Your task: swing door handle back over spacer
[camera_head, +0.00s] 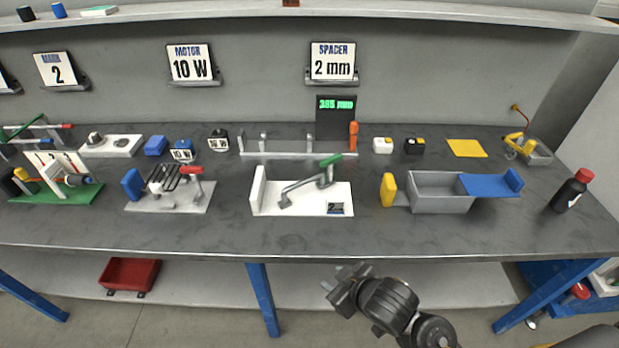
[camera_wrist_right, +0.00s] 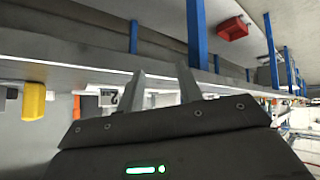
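A white fixture (camera_head: 268,203) stands at the middle of the bench. Its grey lever arm (camera_head: 305,184) slants up to the right and ends in a green handle (camera_head: 330,160). A small dark labelled piece (camera_head: 336,209), perhaps the spacer, lies on the base's front right part, in front of the handle. My right gripper (camera_head: 345,287) is in front of the bench edge, below and apart from the fixture. In the right wrist view its two fingers (camera_wrist_right: 160,85) are spread with nothing between them. My left gripper is out of view.
A grey box with a blue lid (camera_head: 490,184) and yellow handle (camera_head: 388,190) stands right of the fixture. A grey clamp fixture with a red handle (camera_head: 191,170) stands left. The bench's front strip (camera_head: 200,236) is clear. A spacer sign (camera_head: 333,61) reads 2 mm.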

